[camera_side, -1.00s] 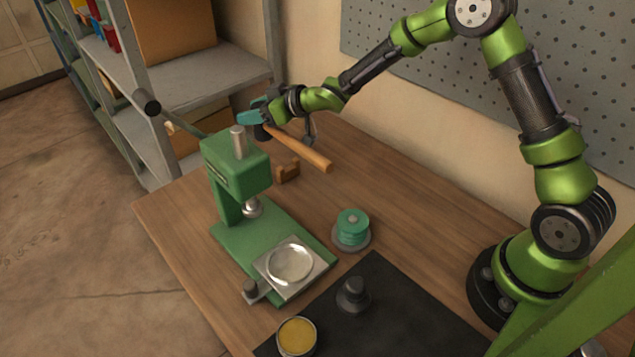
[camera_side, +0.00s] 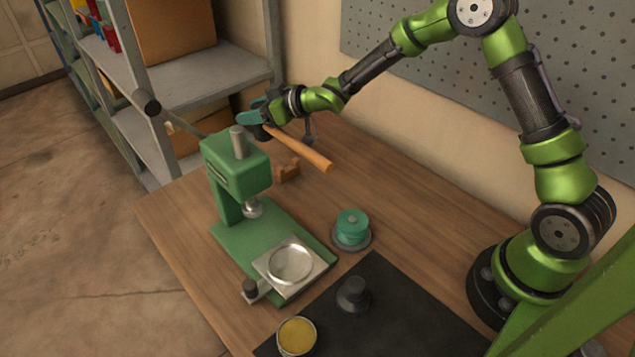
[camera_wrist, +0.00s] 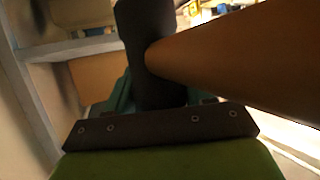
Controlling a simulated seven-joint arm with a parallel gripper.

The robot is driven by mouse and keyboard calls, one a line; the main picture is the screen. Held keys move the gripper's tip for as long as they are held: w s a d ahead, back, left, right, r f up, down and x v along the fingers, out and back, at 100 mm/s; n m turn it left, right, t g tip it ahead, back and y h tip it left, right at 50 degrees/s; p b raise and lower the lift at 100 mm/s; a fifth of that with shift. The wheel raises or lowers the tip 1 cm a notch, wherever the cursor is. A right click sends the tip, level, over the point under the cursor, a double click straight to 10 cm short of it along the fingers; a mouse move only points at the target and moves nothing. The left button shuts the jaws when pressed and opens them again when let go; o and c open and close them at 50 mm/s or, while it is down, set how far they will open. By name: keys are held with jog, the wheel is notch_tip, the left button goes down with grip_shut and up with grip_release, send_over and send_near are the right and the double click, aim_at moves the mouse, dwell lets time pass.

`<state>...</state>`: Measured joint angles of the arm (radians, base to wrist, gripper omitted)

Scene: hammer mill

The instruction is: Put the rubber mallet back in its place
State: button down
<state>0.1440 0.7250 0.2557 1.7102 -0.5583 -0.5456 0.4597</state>
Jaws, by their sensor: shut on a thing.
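The rubber mallet has an orange-brown wooden handle (camera_side: 304,150) and a dark head. My gripper (camera_side: 258,117) is shut on the mallet near its head and holds it above the back of the table, behind the green press. The handle slants down to the right in the side view. In the wrist view the dark mallet head (camera_wrist: 152,60) stands upright in front of the jaws and the handle (camera_wrist: 235,55) runs off to the right. A small brown wooden holder (camera_side: 287,171) sits on the table below the handle.
The green press (camera_side: 237,170) with a lever and a silver plate (camera_side: 292,262) stands at the left. A teal stack of discs (camera_side: 352,228), a dark weight (camera_side: 353,296) on a black mat (camera_side: 410,310) and a yellow-filled tin (camera_side: 297,337) are nearer. A shelf (camera_side: 190,80) stands behind.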

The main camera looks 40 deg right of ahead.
aim_at(259, 137)
jog(key=shift+f, duration=0.2)
jog(key=shift+f, duration=1.25)
jog(key=shift+f, duration=0.2)
jog(key=shift+f, duration=0.4)
jog(key=shift+f, duration=0.25)
jog(key=shift+f, duration=1.25)
jog(key=shift+f, duration=0.1)
jog(key=c, duration=0.5)
grip_release()
jog(key=shift+o, duration=0.8)
